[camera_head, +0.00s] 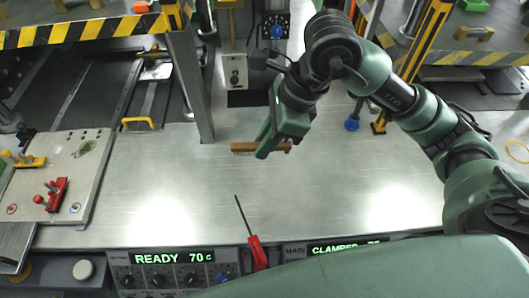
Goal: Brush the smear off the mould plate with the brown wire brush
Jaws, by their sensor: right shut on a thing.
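The brown wire brush (282,146) is held in my right gripper (264,148), above the middle of the steel bench. The gripper is shut on it, and the brush lies crosswise, its ends showing to both sides of the fingers. The mould plate (95,180) is the pale grey plate at the left, well away from the brush. A greenish smear (85,148) shows on its upper right part. A red clamp (57,194) and a yellow clamp (28,161) sit on the plate's left half. My left gripper is not in view.
A red-handled screwdriver (255,245) lies at the bench's front edge by the READY display (172,258). A yellow handle (138,122) and a grey post (190,90) stand behind. The steel bench (170,190) between plate and brush is clear.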

